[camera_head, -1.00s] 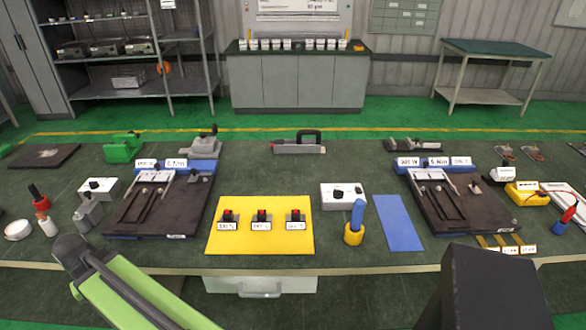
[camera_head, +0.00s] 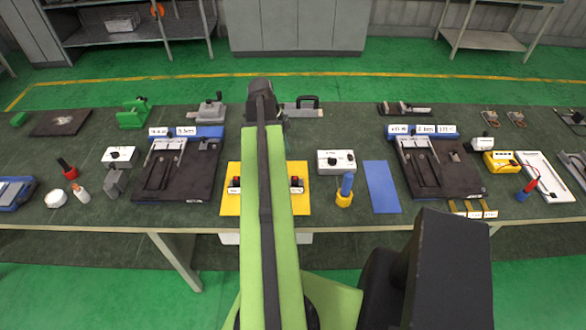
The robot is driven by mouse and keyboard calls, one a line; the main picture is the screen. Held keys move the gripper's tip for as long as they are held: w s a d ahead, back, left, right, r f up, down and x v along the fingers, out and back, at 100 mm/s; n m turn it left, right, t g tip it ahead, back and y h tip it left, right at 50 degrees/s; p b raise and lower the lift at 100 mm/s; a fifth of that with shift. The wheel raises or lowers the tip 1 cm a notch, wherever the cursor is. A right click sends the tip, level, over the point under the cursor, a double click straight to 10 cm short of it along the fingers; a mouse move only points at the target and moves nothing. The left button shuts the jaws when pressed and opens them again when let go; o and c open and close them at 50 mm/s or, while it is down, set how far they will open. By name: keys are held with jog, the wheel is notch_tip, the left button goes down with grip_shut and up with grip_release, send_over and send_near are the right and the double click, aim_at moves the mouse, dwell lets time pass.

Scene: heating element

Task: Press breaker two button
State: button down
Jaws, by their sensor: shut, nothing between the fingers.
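A yellow plate (camera_head: 300,206) lies near the front of the table, in the middle of the view. I cannot tell whether anything touches the middle button.
A white box with knobs (camera_head: 336,162) and a blue-handled tool in a yellow holder (camera_head: 345,192) stand right of the plate. A blue mat (camera_head: 381,187) lies beyond them. Dark boards with rails stand left (camera_head: 180,180) and right (camera_head: 460,175).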

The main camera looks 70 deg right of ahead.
aim_at(295, 178)
jog(key=shift+f, duration=0.15)
jog(key=b+x, duration=0.8)
jog(key=w+b+x, duration=0.1)
jog(key=b+x, duration=0.4)
jog(key=shift+a+f, duration=0.15)
jog(key=shift+f, duration=0.1)
jog(key=shift+f+b, duration=0.25)
jog(key=shift+b, duration=0.1)
notch_tip(295, 178, down, 2)
jog(key=shift+a+f+b, duration=0.1)
jog(key=shift+b, duration=1)
jog(key=shift+a+r, duration=0.2)
jog(key=shift+d, duration=0.1)
jog(key=shift+r, duration=0.1)
